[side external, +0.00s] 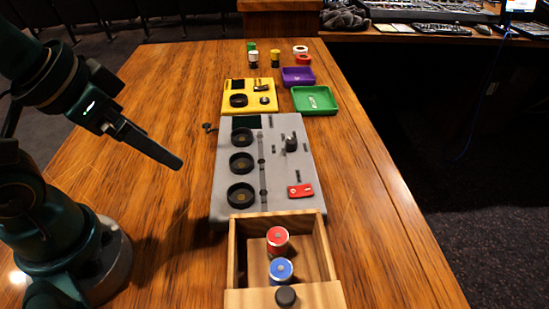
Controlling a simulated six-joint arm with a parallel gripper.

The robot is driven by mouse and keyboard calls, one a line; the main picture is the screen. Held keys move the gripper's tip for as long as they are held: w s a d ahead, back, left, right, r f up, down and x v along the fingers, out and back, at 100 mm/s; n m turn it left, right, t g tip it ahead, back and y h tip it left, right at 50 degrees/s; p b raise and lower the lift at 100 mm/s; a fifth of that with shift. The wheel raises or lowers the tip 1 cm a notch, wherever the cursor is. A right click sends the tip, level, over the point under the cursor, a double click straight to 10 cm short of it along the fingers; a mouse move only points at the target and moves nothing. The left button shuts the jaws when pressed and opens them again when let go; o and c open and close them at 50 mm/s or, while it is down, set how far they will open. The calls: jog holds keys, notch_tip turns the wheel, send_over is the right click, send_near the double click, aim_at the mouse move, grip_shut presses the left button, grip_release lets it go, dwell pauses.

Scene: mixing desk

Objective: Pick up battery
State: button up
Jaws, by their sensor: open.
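A red-topped cylinder (277,241) and a blue-topped cylinder (281,271), both battery-like, stand upright in the open wooden drawer (315,231) at the front. At the far end of the table are a yellow-and-black cylinder (275,58) and a white-and-black one (253,60). I cannot tell which of these the task calls the battery. My gripper (173,160) is open and empty above the table on the left, apart from everything. It is seen edge-on, so the gap between its fingers is hidden.
A grey panel (274,190) with several dark round sockets and a red piece (300,191) lies behind the drawer. Further back are a yellow panel (232,88), a green tray (331,103) and a purple tray (310,80). Red and white rolls (303,58) stand beyond. The table's right side is clear.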

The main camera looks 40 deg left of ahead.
jog(key=c, duration=0.4)
jog(key=w+d+r+n, duration=0.3)
jog(key=w+n, duration=0.1)
jog(key=n, duration=0.1)
jog(key=n+g, duration=0.1)
jog(key=g, duration=0.3)
send_near(278, 235)
jog(key=w+a, duration=0.4)
jog(key=shift+m+g, duration=0.7)
jog(key=shift+g, duration=0.1)
jog(key=s+d+f, duration=0.1)
jog(key=d+f, duration=0.1)
jog(key=f, duration=0.1)
jog(key=s+d+f, duration=0.1)
jog(key=d+f, duration=0.1)
jog(key=shift+s+f, duration=0.1)
jog(key=shift+s, duration=0.2)
jog(key=shift+f, duration=2.4)
